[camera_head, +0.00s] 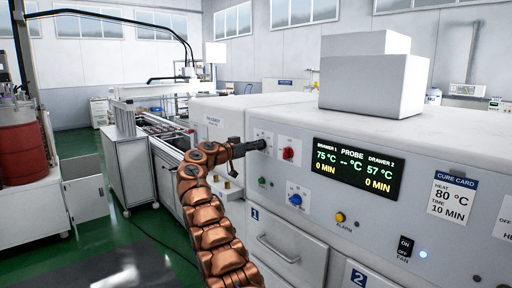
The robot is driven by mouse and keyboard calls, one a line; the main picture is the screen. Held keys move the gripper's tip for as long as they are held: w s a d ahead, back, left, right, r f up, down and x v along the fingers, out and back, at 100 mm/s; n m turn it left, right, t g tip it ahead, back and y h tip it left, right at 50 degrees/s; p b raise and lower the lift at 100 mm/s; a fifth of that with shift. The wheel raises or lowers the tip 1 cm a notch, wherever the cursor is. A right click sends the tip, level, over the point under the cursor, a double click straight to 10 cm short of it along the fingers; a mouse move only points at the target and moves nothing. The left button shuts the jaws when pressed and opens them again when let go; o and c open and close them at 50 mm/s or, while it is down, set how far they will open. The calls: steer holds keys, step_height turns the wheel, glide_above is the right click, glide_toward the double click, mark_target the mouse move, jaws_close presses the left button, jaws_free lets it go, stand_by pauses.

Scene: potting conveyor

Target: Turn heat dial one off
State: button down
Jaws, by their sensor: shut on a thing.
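My copper-coloured arm reaches up from the bottom to the left end of the oven's front panel. My gripper (254,147), dark and small in view, is shut at a pale label plate (263,134) there, on what appears to be heat dial one. The dial is mostly hidden by the gripper, so its pointer setting cannot be read. The display (357,168) reads drawer 1 at 75 °C, 0 min, and drawer 2 at 57 °C, 0 min; the probe shows dashes.
A red knob (288,153) sits close right of the gripper. A blue knob (295,199) and yellow alarm button (340,217) are lower. Drawer 1 (285,248) is below. A fan switch (405,247) and cure card (452,198) are right. A conveyor (165,130) stands behind.

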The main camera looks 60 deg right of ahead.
steer(key=shift+w+f+n+p, duration=0.15)
steer(key=shift+n+p, duration=0.9)
steer(key=shift+n, duration=3.25)
steer(key=shift+w+f+n+p, duration=0.15)
steer(key=shift+n+p, duration=0.9)
steer(key=shift+n, duration=3.25)
steer(key=shift+s, duration=0.1)
steer(key=c, duration=1.2)
jaws_free()
steer(key=shift+o, duration=0.2)
steer(key=v, duration=1.2)
